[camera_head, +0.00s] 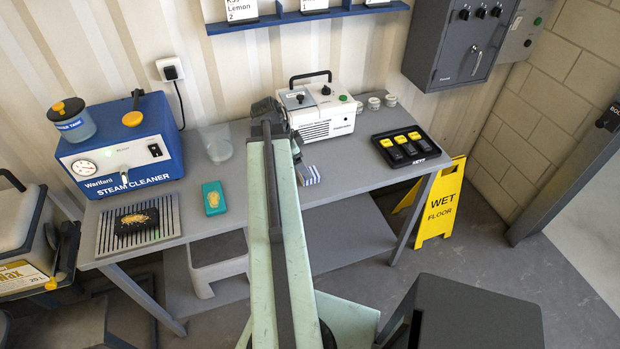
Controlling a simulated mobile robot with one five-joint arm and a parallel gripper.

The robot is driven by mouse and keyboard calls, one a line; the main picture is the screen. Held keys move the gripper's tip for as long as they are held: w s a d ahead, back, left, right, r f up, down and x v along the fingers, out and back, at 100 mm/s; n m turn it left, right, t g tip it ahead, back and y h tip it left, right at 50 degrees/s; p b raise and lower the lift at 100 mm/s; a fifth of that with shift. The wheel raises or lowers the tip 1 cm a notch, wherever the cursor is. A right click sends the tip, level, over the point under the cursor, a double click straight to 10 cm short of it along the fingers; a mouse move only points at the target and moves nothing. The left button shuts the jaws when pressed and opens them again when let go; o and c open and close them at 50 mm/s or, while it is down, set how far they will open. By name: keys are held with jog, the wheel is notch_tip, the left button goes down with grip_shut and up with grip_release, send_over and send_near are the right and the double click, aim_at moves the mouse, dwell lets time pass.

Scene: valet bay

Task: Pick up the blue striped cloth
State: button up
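A small folded cloth with blue and white stripes (311,175) lies on the grey workbench (340,179), just right of my arm. My arm reaches from the bottom of the view up over the bench. My gripper (268,108) is the dark end of the arm, up and to the left of the cloth in the picture. It appears above the bench and apart from the cloth. Its fingers are too small and too hidden to tell whether they are open or shut.
A white machine (325,114) stands behind the cloth. To the left are a teal box (213,198), a clear container (217,146), a blue steam cleaner (120,147) and a slatted tray (110,232). A black tray (433,158) with yellow-topped items is right. Bare bench lies between.

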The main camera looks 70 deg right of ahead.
jog(key=b+x, duration=0.2)
jog(key=x, duration=0.1)
jog(key=b+x, duration=0.2)
jog(key=x, duration=0.1)
jog(key=shift+w+d+b, duration=0.2)
jog(key=shift+b, duration=0.15)
jog(key=shift+r, duration=0.2)
jog(key=c, duration=1.5)
jog(key=shift+o, duration=0.2)
notch_tip(320, 180, up, 10)
jog(key=p, duration=1)
